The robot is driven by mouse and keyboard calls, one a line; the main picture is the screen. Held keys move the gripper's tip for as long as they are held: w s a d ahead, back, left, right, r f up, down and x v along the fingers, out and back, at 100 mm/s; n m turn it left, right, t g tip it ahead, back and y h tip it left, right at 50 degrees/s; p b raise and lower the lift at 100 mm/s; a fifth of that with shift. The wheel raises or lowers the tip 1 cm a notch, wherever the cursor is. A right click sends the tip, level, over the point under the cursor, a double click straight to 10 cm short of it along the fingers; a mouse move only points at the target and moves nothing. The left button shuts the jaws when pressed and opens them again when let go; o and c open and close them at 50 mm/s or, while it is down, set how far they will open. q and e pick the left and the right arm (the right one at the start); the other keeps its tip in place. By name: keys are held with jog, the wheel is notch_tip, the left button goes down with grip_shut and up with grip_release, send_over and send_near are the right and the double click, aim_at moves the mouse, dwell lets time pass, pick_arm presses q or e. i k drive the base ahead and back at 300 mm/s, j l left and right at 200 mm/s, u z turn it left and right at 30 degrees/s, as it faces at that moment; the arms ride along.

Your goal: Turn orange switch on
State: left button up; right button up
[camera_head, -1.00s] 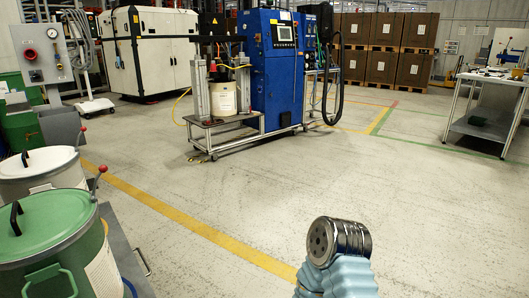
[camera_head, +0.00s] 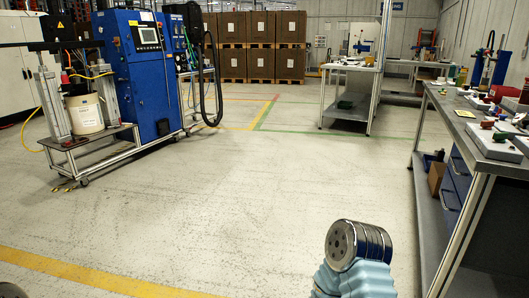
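I cannot make out an orange switch in this view. The blue pump machine (camera_head: 148,85) stands at the upper left, with a small screen (camera_head: 148,35) high on its front. A pale drum (camera_head: 84,113) sits on the low metal frame beside it, between upright posts. A part of my own arm, a metal cylinder with a light blue sleeve, shows at the bottom right of centre, above the floor. Neither of my grippers is in view, so what they do is hidden.
A workbench (camera_head: 478,130) with small tools and parts stands close on the right. A second table (camera_head: 345,112) stands further back. Stacked brown boxes (camera_head: 262,47) line the back.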

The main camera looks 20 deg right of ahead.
aim_at(488, 125)
jog(key=l+z, duration=0.15)
jog(key=z, duration=0.35)
jog(key=l+z, duration=0.1)
jog(key=z, duration=0.35)
jog(key=i+l+z, duration=0.1)
jog(key=z, duration=0.9)
jog(key=i+z, duration=0.5)
jog(key=i, duration=0.15)
